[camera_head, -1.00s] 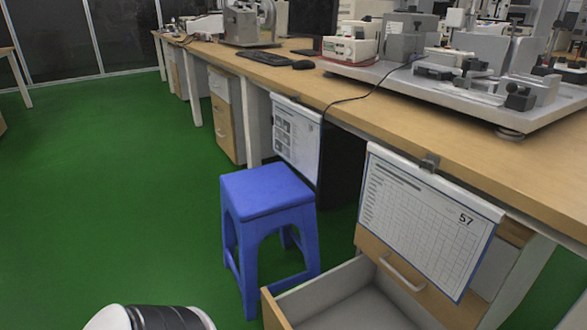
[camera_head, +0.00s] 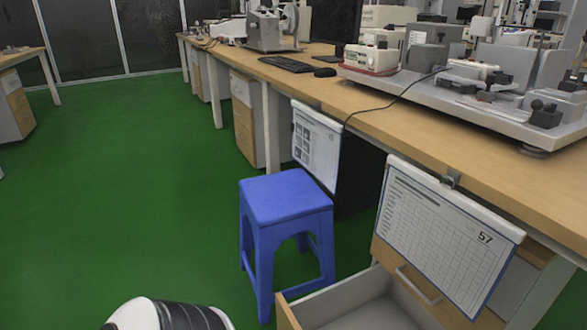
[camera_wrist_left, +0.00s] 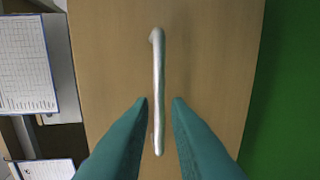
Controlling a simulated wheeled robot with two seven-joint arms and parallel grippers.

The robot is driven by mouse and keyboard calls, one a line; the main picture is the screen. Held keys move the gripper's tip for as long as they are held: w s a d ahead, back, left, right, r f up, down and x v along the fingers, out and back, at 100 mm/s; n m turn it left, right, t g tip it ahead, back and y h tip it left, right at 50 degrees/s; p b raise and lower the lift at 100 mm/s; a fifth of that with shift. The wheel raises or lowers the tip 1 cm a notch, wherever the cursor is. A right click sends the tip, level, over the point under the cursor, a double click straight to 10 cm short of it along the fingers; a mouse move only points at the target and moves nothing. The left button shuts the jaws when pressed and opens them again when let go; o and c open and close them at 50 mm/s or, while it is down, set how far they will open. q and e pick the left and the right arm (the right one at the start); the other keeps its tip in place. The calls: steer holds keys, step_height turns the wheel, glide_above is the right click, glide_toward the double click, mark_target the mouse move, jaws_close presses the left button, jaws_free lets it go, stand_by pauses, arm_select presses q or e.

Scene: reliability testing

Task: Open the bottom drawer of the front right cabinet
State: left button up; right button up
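The front right cabinet (camera_head: 522,288) stands under the bench at the lower right of the head view. Its lower drawer (camera_head: 287,316) is pulled out, with its grey inside showing; the bottom of it is cut off by the frame. A closed drawer with a handle (camera_head: 418,285) is above it. In the left wrist view, a wooden drawer front (camera_wrist_left: 215,60) fills the middle, with a slim metal handle (camera_wrist_left: 159,85). My left gripper (camera_wrist_left: 162,101) is open, one finger on each side of the handle's lower part. Contact cannot be told. My right gripper is not in view.
A blue stool (camera_head: 285,200) stands left of the open drawer, close to its front. A clipped sheet (camera_head: 440,235) hangs over the cabinet's upper part. The wooden bench (camera_head: 400,115) carries equipment. Green floor (camera_head: 140,200) is free on the left.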

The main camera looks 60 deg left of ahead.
arm_select(q)
steer(key=p+v, duration=0.1)
steer(key=v, duration=0.6)
steer(key=shift+p, duration=0.3)
steer(key=shift+r, duration=0.1)
